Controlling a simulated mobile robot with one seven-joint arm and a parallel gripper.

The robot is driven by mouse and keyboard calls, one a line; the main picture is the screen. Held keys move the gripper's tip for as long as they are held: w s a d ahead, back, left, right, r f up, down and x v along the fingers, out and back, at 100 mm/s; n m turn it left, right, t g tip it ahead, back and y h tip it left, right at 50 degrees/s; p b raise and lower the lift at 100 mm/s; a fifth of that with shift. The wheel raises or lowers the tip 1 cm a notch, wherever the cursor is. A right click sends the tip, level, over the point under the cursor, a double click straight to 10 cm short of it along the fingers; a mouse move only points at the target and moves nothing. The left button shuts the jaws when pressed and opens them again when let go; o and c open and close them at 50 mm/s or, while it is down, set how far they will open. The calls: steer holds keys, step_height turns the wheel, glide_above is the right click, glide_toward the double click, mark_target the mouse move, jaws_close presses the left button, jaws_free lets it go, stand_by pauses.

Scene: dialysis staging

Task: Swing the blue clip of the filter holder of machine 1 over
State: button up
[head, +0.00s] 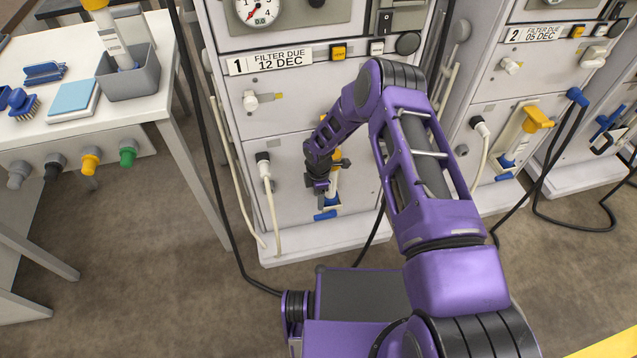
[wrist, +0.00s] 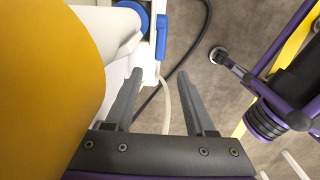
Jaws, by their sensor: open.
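Machine 1 (head: 290,130) stands in the middle of the head view, its filter holder low on the front and partly hidden by my arm. The blue clip (head: 325,215) shows at the holder's lower end. In the wrist view the blue clip (wrist: 161,37) is an upright blue bar beyond my fingertips, beside the filter's blue lower end (wrist: 133,12). The filter's yellow cap (wrist: 45,85) fills the left of the wrist view, close to my left finger. My gripper (wrist: 159,72) is open and empty, apart from the clip. In the head view my gripper (head: 320,188) is in front of the holder.
A pale hose (head: 270,205) hangs left of the holder, and a dark cable (wrist: 185,65) runs behind the fingers. Machine 2 (head: 500,90) stands at right with its own yellow-capped filter (head: 537,118). A white table (head: 150,105) with a grey bin (head: 130,80) is at left.

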step_height(320, 180, up, 7)
steer(key=shift+f+p, duration=0.15)
steer(key=shift+p, duration=0.15)
stand_by(0.4)
